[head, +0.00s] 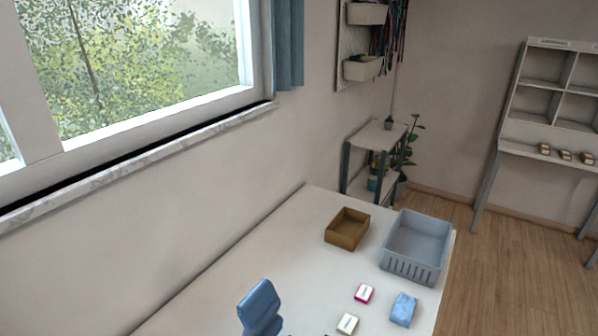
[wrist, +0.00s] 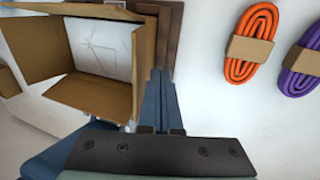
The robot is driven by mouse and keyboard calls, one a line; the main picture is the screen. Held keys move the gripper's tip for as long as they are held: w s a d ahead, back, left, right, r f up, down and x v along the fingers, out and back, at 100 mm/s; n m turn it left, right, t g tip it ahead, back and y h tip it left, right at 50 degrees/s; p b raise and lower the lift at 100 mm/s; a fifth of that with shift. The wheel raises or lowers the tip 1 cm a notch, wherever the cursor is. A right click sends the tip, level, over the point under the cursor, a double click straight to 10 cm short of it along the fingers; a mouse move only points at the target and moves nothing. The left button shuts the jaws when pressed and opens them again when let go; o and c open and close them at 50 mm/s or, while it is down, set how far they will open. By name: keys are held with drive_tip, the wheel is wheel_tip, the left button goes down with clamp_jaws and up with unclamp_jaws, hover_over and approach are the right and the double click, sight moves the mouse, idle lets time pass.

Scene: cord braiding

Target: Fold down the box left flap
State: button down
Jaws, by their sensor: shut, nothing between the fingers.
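In the wrist view an open cardboard box (wrist: 98,50) fills the upper left. A pale inner face with thin dark lines shows inside it. Brown cardboard panels stand around the opening: one at the left (wrist: 32,50), one along the lower side (wrist: 92,97) and one at the right (wrist: 138,75). I cannot tell which is the task's left flap. My gripper (wrist: 162,72) is shut and empty, its blue fingers just right of the right panel. I cannot tell whether they touch it. My gripper and this box are not clear in the head view.
An orange cord bundle (wrist: 250,45) and a purple one (wrist: 300,70) lie at the right in the wrist view. In the head view a brown open tray (head: 347,229) and a grey-blue crate (head: 415,265) stand on the white table (head: 225,275), with small packets nearer.

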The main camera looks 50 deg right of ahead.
idle(0.6)
drive_tip(key=shift+d, duration=0.7)
